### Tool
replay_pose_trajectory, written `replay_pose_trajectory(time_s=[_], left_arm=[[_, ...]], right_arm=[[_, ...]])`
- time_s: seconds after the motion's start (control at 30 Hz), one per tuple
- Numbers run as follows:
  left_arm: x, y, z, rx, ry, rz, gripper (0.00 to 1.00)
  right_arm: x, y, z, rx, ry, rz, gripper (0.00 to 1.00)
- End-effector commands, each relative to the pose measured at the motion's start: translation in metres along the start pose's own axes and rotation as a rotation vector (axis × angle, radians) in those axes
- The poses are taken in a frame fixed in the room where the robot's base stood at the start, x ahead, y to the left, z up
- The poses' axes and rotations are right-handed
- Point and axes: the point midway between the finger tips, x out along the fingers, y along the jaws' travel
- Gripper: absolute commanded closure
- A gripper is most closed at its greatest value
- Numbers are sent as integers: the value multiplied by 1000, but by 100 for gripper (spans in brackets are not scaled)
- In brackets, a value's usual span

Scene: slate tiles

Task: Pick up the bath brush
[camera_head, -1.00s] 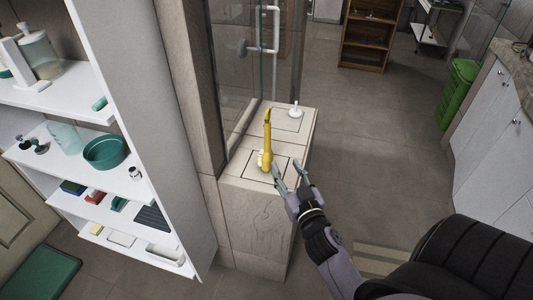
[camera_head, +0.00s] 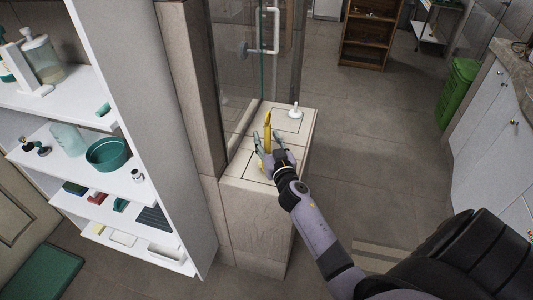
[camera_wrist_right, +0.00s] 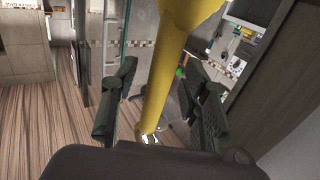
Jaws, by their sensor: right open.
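The yellow bath brush (camera_head: 268,127) is on the light stone ledge beside the glass panel, its handle pointing up. My right gripper (camera_head: 266,154) is at the brush, with its fingers spread around it and hiding its lower part in the head view. In the right wrist view the yellow brush (camera_wrist_right: 164,80) runs between the two dark fingers of my right gripper (camera_wrist_right: 158,105), with gaps on both sides. The right gripper is open. My left gripper is not in view.
The ledge (camera_head: 258,205) also holds a small white object (camera_head: 295,112) at its far end. A glass panel (camera_head: 240,70) stands along its left side. A white shelf unit (camera_head: 165,130) with bath items is at left.

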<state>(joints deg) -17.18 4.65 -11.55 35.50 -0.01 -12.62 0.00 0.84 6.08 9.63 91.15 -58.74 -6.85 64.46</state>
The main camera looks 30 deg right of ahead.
Motion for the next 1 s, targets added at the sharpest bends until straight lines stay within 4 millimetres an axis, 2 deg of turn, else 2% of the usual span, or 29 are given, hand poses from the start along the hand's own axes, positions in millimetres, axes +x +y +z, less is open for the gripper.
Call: replay_pose_trajectory(time_s=[0.27, 0.87, 1.0], left_arm=[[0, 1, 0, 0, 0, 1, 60], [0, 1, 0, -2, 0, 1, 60], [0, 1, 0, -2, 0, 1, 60]], right_arm=[[3, 0, 0, 0, -1, 0, 59], [3, 0, 0, 0, -1, 0, 99], [3, 0, 0, 0, -1, 0, 100]])
